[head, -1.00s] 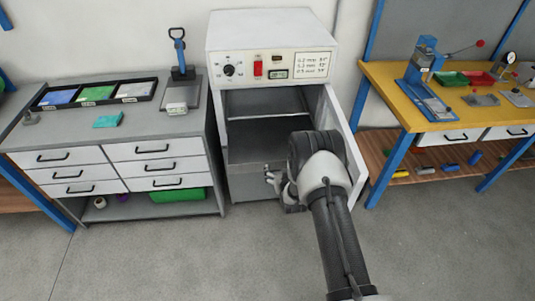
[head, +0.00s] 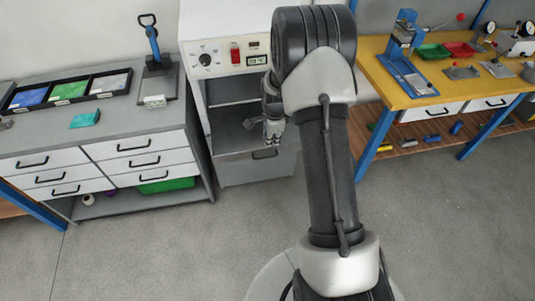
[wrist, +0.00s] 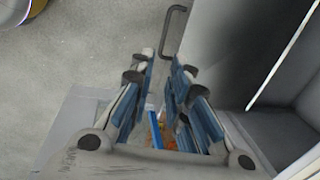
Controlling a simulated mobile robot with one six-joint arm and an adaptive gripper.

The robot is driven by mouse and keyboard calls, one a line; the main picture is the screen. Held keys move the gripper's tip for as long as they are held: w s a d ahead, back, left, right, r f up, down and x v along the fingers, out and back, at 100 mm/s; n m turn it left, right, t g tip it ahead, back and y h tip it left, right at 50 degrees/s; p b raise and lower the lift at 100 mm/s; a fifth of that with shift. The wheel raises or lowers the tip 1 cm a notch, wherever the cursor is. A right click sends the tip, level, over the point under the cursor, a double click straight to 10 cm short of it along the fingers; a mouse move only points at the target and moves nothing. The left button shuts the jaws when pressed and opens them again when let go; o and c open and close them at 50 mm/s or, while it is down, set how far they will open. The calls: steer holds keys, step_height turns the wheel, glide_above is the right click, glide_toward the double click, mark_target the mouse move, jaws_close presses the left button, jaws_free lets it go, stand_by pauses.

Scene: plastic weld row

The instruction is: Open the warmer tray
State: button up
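The white warmer cabinet (head: 206,105) stands against the wall with its compartment open. A grey shelf or tray surface (head: 235,138) shows inside. Below it is a grey front panel (head: 240,172) with a dark bar handle (head: 265,154). My gripper (head: 273,137) is in front of the opening, a little above that handle in the picture. In the wrist view my gripper (wrist: 162,62) has its blue-padded fingers apart with nothing held between them. A dark bar handle (wrist: 174,30) lies beyond the fingertips, apart from them.
A grey drawer bench (head: 120,125) with bins and a blue-handled tool (head: 150,40) stands close on the left. A yellow workbench (head: 440,85) with a blue press (head: 403,45) is on the right. The grey floor in front is clear.

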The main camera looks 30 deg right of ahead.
mark_target(269, 157)
steer(key=w+f+b, duration=0.1)
steer(key=f, duration=0.3)
steer(key=w+f+b, duration=0.1)
steer(key=f, duration=0.4)
steer(key=w+f+b, duration=0.1)
steer(key=f, duration=0.4)
steer(key=shift+d+b, duration=0.3)
steer(key=shift+d, duration=0.1)
steer(key=shift+c, duration=0.5)
jaws_close()
steer(key=shift+s+f, duration=0.1)
steer(key=shift+s, duration=0.05)
steer(key=shift+c, duration=1)
jaws_free()
steer(key=o, duration=0.3)
steer(key=shift+s+a, duration=0.1)
